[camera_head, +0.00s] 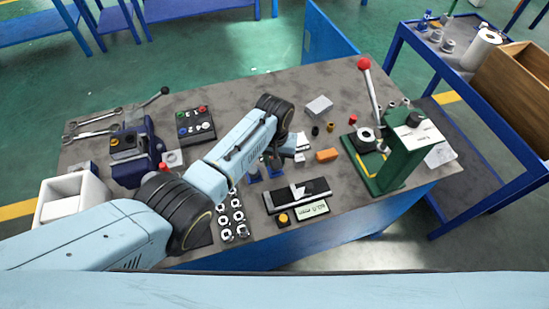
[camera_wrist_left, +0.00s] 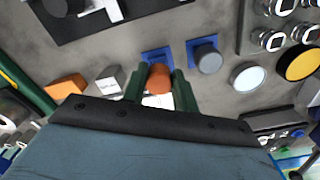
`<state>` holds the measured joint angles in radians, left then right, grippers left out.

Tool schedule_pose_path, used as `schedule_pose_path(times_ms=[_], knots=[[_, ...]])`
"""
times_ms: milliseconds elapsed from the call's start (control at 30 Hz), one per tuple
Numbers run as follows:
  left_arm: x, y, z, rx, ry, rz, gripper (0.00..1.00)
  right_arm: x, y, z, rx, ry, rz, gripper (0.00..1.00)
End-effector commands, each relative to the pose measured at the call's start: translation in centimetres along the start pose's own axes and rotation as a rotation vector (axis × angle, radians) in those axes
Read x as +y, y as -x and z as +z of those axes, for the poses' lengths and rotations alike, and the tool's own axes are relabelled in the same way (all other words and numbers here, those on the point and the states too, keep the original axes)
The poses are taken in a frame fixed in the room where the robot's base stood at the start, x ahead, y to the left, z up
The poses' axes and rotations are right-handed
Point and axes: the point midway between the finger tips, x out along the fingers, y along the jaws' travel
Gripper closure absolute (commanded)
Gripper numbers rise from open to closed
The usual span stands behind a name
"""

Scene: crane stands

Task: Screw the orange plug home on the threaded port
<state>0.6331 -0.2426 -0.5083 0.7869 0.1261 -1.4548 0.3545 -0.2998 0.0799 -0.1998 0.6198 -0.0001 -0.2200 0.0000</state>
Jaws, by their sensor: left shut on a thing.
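The orange plug (camera_wrist_left: 158,79) is between the green fingers of my left gripper (camera_wrist_left: 159,76) in the left wrist view, and the gripper is shut on it. A blue base plate (camera_wrist_left: 151,55) lies just beyond the plug; whether the plug touches anything on it cannot be told. A grey cylinder (camera_wrist_left: 207,57) stands on a second blue plate beside it. I cannot tell which part is the threaded port; threads do not show. In the head view my left arm reaches over the bench and hides the plug and fingertips. My right gripper is in neither view.
An orange block (camera_head: 327,155) lies right of my left wrist, and a green press (camera_head: 408,150) with a red-knobbed lever stands farther right. A black tray with a scale (camera_head: 297,197) lies near the front edge. Several metal nuts (camera_head: 226,237) lie left of it. A white bin (camera_head: 92,190) stands left.

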Motion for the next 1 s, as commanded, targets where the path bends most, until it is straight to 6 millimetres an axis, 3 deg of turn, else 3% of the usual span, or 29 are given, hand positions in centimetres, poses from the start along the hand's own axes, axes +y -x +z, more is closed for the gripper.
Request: schedule_pose_path(times_ms=[533,1000], knots=[[0.1,-0.1,0.0,0.000,0.033,0.000,0.90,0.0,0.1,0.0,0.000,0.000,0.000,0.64],[0.1,-1.8,0.0,0.001,0.032,0.000,0.90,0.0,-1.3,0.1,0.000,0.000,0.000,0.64]])
